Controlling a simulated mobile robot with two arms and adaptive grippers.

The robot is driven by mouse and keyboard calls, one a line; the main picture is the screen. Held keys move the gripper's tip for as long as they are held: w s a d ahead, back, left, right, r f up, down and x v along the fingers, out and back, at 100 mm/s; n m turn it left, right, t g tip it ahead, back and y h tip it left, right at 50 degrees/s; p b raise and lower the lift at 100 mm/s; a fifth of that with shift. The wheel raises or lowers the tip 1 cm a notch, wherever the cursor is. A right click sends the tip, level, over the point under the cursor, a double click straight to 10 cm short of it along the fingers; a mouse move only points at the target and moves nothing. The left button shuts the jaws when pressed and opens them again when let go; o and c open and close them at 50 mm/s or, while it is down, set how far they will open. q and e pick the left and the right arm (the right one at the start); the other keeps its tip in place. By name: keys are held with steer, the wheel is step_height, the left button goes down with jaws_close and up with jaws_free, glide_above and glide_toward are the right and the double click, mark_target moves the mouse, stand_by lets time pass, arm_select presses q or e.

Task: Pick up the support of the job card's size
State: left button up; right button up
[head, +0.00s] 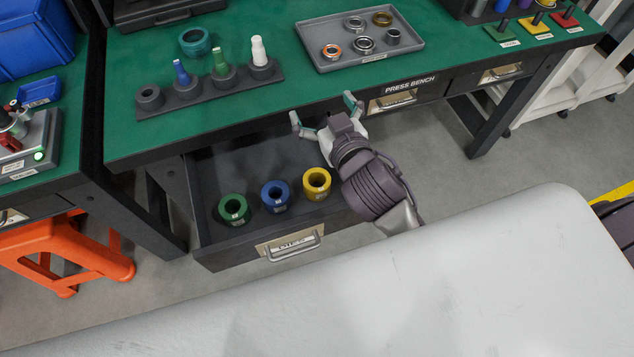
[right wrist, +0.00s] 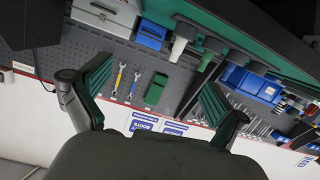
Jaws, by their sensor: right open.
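Three thick ring-shaped supports stand in the open drawer (head: 205,232) under the green bench: a green one (head: 233,209), a blue one (head: 275,195) and a yellow one (head: 316,183), left to right. Each has a small label too small to read. My right gripper (head: 323,108) is open and empty, at the bench's front edge, above and behind the yellow support. Its two spread fingers also show in the right wrist view (right wrist: 155,92), with nothing between them. My left gripper is out of view. I cannot make out a job card.
A teal ring (head: 195,41) lies behind the rack. An orange stool (head: 60,245) stands left of the drawer. A pale surface fills the foreground.

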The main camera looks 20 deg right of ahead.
steer(key=a+r+n+t+y, duration=0.2)
steer(key=a+r+n+y, duration=0.9)
steer(key=a+r+y, duration=0.35)
steer(key=s+a+f+n+g+y, duration=0.2)
steer(key=s+a+n+g+y, duration=0.4)
steer(key=a+n+g, duration=0.45)
steer(key=n+g+h, duration=0.2)
steer(key=g+h, duration=0.5)
steer(key=h, duration=1.4)
glide_above(317, 181)
steer(key=s+a, duration=0.1)
steer(key=s, duration=0.1)
step_height(317, 181, down, 23)
step_height(317, 181, down, 8)
steer(key=shift+r, duration=0.2)
steer(key=shift+d+f, duration=0.15)
steer(key=shift+f, duration=2.75)
steer(key=c, duration=1.5)
steer(key=shift+r, duration=0.1)
steer(key=shift+c, duration=0.4)
